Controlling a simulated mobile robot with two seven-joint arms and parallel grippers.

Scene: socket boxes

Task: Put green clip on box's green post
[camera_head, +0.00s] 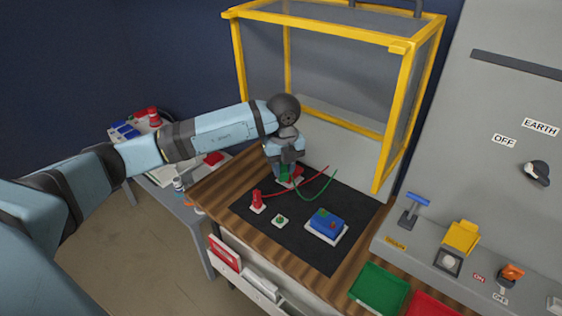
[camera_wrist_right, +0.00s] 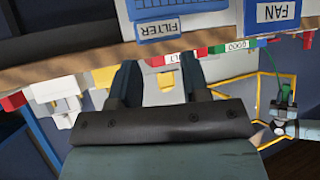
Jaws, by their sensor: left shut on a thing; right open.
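In the head view my left gripper (camera_head: 285,168) is shut on the green clip (camera_head: 284,174), upright above the back of the black mat. A green wire curves right from there. In the right wrist view the green clip (camera_wrist_right: 286,91) shows at the right edge, in the left gripper's fingers. The blue box (camera_head: 327,221) sits on a white base on the mat, to the right and in front of the left gripper; a small red part shows on it. Its green post is too small to make out surely. My right gripper (camera_wrist_right: 160,84) is open and empty; it is outside the head view.
A red post (camera_head: 257,202) and a small green piece (camera_head: 280,220) stand on white bases on the black mat (camera_head: 300,250). A yellow-framed guard (camera_head: 405,110) rises behind. Green (camera_head: 378,290) and red trays lie at front right, beside a grey control panel.

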